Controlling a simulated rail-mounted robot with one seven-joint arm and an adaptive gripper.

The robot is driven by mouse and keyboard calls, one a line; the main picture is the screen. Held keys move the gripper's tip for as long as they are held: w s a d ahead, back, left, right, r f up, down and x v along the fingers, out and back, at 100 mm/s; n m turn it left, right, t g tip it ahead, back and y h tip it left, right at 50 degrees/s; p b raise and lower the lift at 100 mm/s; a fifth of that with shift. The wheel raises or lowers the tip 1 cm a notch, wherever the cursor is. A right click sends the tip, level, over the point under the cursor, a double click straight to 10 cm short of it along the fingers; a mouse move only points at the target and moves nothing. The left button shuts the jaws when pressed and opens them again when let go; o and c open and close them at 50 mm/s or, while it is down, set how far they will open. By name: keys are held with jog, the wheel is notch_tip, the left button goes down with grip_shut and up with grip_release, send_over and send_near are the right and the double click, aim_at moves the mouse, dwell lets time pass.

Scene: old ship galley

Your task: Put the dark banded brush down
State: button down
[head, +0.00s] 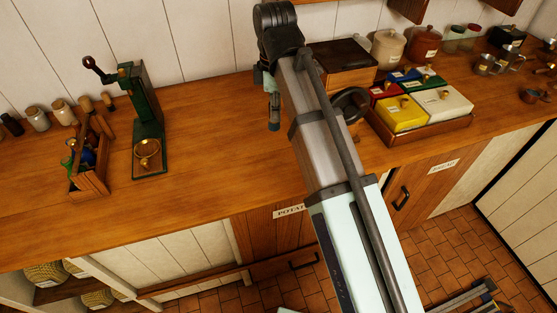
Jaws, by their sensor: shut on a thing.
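My arm rises from the bottom right, bends at the top centre and comes down beside its own link. My gripper (273,112) points down over the wooden counter (215,120), left of the arm link, and shows small and partly covered. It is shut on the dark banded brush, whose outline I cannot clearly separate from the dark gripper parts. I cannot tell whether the brush touches the counter.
A green stand with a brass pan (147,150) and a wooden caddy (91,178) stand left. Jars (38,118) line the wall. A tray of coloured boxes (425,135) and a dark wooden box (345,65) stand right. The counter between green stand and arm is clear.

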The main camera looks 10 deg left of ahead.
aim_at(276, 125)
notch_tip(276, 125, down, 17)
jog(key=shift+d+r+p, duration=0.1)
jog(key=shift+r+p, duration=0.1)
jog(key=shift+p, duration=0.1)
dwell(0.3)
jog(key=shift+f, duration=0.2)
jog(key=c, duration=1)
grip_release()
jog(key=shift+o, duration=0.2)
jog(key=shift+r, duration=0.1)
notch_tip(276, 125, up, 11)
jog(key=shift+w+r+b, duration=0.1)
jog(key=shift+b, duration=0.75)
jog(key=shift+r, duration=0.5)
